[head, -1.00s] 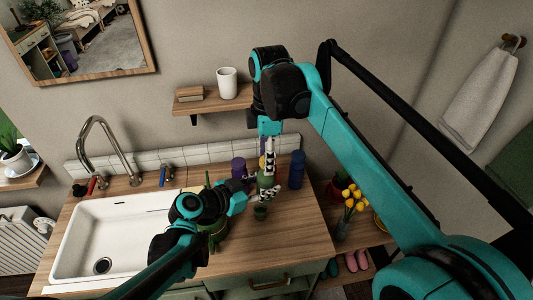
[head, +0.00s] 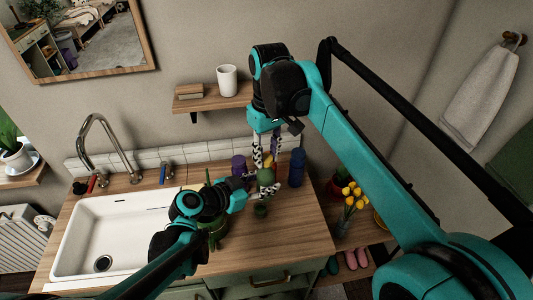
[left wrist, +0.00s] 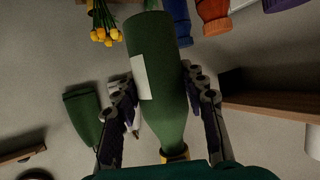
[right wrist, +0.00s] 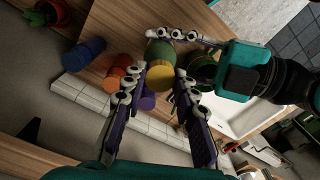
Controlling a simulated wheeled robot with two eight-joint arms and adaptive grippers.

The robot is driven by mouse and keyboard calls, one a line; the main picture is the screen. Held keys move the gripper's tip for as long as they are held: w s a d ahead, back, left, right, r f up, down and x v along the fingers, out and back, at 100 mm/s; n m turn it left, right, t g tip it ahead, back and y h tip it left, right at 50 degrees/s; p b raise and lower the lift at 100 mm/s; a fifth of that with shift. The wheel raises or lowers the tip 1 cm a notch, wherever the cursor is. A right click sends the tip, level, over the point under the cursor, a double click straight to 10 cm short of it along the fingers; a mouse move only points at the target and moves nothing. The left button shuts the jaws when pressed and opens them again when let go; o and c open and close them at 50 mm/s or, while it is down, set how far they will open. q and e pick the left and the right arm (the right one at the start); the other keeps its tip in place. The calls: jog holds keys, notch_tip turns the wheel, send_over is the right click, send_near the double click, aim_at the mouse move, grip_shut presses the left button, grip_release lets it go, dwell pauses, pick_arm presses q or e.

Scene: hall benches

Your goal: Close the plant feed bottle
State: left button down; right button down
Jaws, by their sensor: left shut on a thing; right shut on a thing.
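The green plant feed bottle (head: 266,176) stands upright above the counter. My left gripper (head: 264,186) is shut on its body from the left; the left wrist view shows the bottle (left wrist: 157,65) with its white label between the fingers. A yellow cap (right wrist: 160,78) is at the bottle's neck end, between my right gripper's fingertips (right wrist: 160,74). My right gripper (head: 264,160) comes from above and is shut on the cap. The cap (left wrist: 177,154) also shows at the neck in the left wrist view. I cannot tell how tightly it sits there.
Behind the bottle stand a purple container (head: 238,166) and a blue one (head: 297,168). A white sink (head: 110,235) is at left, yellow flowers (head: 352,196) at right. The front right of the wooden counter (head: 285,240) is clear.

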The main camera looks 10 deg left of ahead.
jog(key=m, duration=1.1)
jog(key=c, duration=1.2)
grip_release()
jog(key=shift+r, duration=2.25)
jog(key=shift+o, duration=0.2)
